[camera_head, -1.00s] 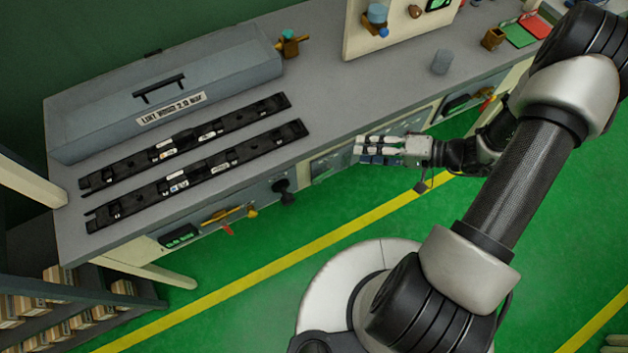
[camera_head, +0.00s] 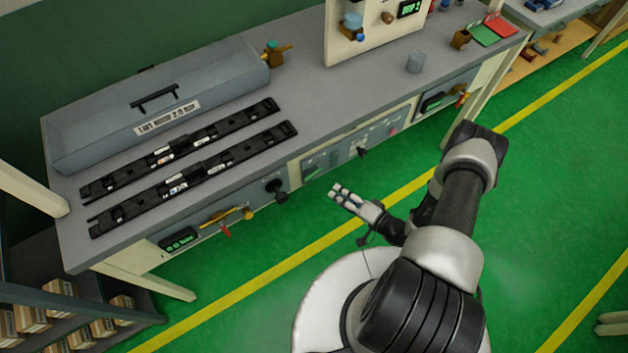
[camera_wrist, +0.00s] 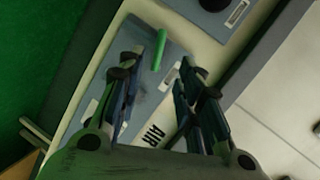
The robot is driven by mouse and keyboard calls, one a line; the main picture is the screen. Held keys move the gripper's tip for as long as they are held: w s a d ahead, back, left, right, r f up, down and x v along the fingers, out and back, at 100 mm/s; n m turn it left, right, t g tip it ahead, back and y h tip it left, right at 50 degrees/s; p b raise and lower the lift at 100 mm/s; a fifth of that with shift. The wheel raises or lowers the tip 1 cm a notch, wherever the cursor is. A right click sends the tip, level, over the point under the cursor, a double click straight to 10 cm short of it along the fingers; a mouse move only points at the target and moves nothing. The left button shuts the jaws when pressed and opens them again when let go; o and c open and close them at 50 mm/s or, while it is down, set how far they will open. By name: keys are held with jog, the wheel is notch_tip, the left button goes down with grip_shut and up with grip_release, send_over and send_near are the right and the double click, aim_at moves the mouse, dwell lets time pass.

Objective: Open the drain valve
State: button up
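No label reading "drain" is legible, so I cannot tell which fitting is the drain valve. A brass fitting with a teal top (camera_head: 275,54) sits on the bench beside the long grey box. A yellow lever with a red part (camera_head: 229,217) is on the front panel at the left. A black knob (camera_head: 277,190) is to its right. My gripper (camera_head: 336,194) is open and empty, in front of the bench and apart from it. In the wrist view its fingers (camera_wrist: 166,80) are spread before a blue-grey panel (camera_wrist: 150,90) marked "AIR", with a green bar (camera_wrist: 160,50).
A shelf with boxes (camera_head: 60,305) stands lower left. Green floor before the bench is clear.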

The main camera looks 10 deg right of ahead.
aim_at(314, 174)
jog(key=b+x, duration=0.2)
jog(key=x, duration=1)
jog(key=shift+w+a, duration=0.15)
jog(key=shift+c, duration=0.5)
grip_shut()
jog(key=shift+f, duration=0.1)
